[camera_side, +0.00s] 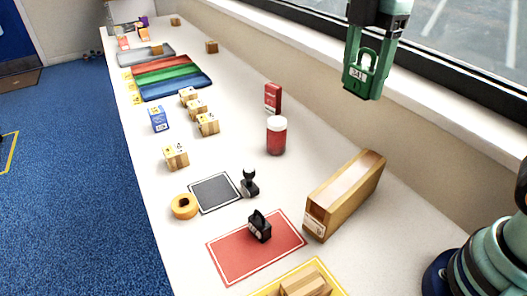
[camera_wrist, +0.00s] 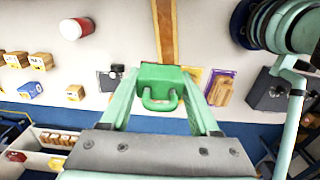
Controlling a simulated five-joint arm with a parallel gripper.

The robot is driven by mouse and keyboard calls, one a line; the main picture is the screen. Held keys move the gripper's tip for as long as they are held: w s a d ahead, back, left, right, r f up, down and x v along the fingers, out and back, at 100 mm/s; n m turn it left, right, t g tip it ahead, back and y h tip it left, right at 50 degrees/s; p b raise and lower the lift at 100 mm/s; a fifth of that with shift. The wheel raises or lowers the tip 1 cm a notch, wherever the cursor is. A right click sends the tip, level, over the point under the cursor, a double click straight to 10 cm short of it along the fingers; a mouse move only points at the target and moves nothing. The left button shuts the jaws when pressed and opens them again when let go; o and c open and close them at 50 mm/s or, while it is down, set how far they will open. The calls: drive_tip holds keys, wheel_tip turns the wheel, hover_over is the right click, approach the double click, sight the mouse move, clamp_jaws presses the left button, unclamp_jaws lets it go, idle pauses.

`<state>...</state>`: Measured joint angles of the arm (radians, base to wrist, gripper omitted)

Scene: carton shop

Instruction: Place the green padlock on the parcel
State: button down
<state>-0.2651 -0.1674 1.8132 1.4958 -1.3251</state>
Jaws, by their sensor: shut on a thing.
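The green padlock (camera_side: 359,82) hangs from my gripper (camera_side: 372,52), high above the bench near the window sill. My gripper is shut on it. In the wrist view the padlock (camera_wrist: 160,77) sits between the two fingers of my gripper (camera_wrist: 162,75), with its shackle towards the camera. A long brown carton with a pale strip along its top and a white label, seemingly the parcel (camera_side: 345,196), stands on the bench below and apart from the padlock. In the wrist view the parcel (camera_wrist: 165,30) is partly hidden behind the padlock.
A red mat (camera_side: 232,262) with a small black object (camera_side: 260,228) lies left of the parcel. A yellow-edged mat holding a carton (camera_side: 303,283) is in front. A red jar (camera_side: 276,137), a tape roll (camera_side: 184,206) and several small boxes stand farther back.

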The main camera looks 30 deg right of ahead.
sight(351, 176)
drive_tip(key=d+f, duration=0.1)
drive_tip(key=f, duration=0.5)
drive_tip(key=s+f, duration=0.1)
drive_tip(key=f, duration=0.6)
drive_tip(key=d+f, duration=0.1)
drive_tip(key=f, duration=0.5)
drive_tip(key=shift+s+d+f, duration=0.15)
drive_tip(key=shift+d+f, duration=0.05)
drive_tip(key=shift+d, duration=0.1)
drive_tip(key=shift+f, duration=0.2)
drive_tip(key=shift+c, duration=0.6)
unclamp_jaws()
drive_tip(key=shift+r, duration=0.1)
